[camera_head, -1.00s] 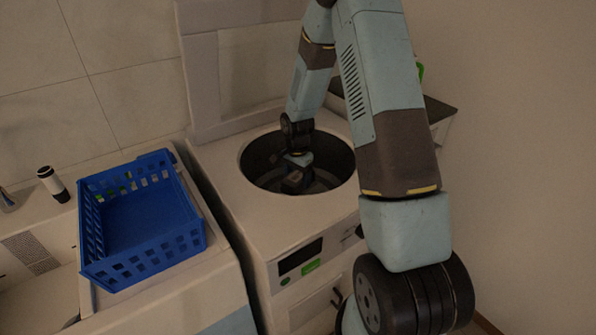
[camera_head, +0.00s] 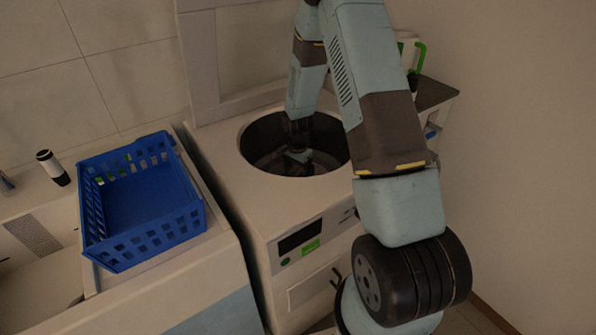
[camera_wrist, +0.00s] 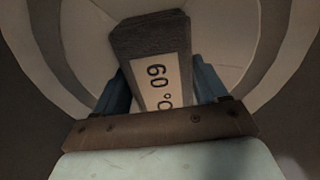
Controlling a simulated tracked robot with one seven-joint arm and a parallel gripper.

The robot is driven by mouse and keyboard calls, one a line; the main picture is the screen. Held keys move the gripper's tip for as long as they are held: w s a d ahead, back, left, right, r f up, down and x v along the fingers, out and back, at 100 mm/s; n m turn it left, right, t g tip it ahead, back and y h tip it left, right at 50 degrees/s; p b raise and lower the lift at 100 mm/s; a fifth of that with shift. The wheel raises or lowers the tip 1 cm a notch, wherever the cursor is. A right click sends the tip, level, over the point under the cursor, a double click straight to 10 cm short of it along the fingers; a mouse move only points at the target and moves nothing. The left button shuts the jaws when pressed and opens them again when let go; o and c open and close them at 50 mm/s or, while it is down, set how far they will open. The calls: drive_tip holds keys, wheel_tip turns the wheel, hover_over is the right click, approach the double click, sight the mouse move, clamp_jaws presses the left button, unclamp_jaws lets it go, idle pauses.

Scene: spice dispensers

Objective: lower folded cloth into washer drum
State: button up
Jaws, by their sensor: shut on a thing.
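The washer (camera_head: 215,150) is white and top-loading, with its lid raised at the back and its round drum opening (camera_head: 262,142) uncovered. My gripper (camera_head: 298,160) is down inside the drum. In the wrist view my gripper (camera_wrist: 165,95) is shut on the folded cloth (camera_wrist: 150,38), a dark grey block with a pale label reading "60°". The pale drum wall (camera_wrist: 225,35) curves around the cloth in that view. In the head view the cloth is too dark and covered to make out. Whether it touches the drum floor I cannot tell.
A blue plastic basket (camera_head: 140,205) stands on the counter left of the washer and looks empty. A black and white cylinder (camera_head: 52,167) stands farther left. A dark-topped surface (camera_head: 435,92) with a green-handled item (camera_head: 418,58) lies right of the washer.

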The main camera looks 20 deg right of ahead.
drive_tip(key=o, duration=1.1)
drive_tip(key=shift+o, duration=0.2)
wheel_tip(320, 180, up, 14)
drive_tip(key=shift+f, duration=0.15)
